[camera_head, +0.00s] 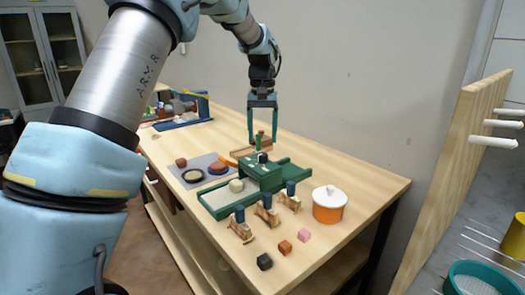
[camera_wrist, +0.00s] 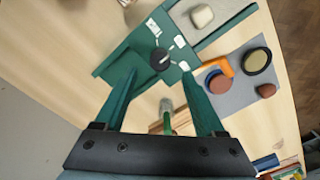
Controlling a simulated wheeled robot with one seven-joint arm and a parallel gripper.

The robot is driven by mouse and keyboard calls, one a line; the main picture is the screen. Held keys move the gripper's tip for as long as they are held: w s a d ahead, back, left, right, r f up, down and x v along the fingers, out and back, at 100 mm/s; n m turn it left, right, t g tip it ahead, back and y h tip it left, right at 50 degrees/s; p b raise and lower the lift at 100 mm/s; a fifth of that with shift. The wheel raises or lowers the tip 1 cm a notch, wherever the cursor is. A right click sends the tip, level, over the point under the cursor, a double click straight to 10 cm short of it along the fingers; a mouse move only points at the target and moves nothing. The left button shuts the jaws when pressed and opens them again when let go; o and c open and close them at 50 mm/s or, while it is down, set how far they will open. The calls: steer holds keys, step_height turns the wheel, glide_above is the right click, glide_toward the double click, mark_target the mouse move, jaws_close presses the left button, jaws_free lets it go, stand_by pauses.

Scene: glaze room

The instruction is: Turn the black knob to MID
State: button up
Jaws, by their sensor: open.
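The black knob (camera_head: 262,157) sits on top of the green box (camera_head: 258,180) on the table. In the wrist view, the knob (camera_wrist: 160,60) is on the green panel (camera_wrist: 120,58), with several white labels (camera_wrist: 180,42) around one side. The labels are too small to read, and I cannot tell where the knob points. My gripper (camera_head: 262,139) points down above the box, open and empty. In the wrist view, the knob shows between the fingertips of my gripper (camera_wrist: 157,66); they look above it and apart from it.
A green-handled object (camera_wrist: 167,118) stands close behind the box. A pale lump (camera_head: 236,185) lies on the tray beside it. A grey mat (camera_head: 198,162) with small dishes is at left. Wooden stands (camera_head: 266,212) and an orange pot (camera_head: 329,208) are in front and right.

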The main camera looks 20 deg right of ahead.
mark_target(262, 154)
step_height(262, 154, up, 5)
steer(key=shift+f+b, duration=0.1)
steer(key=shift+b, duration=0.2)
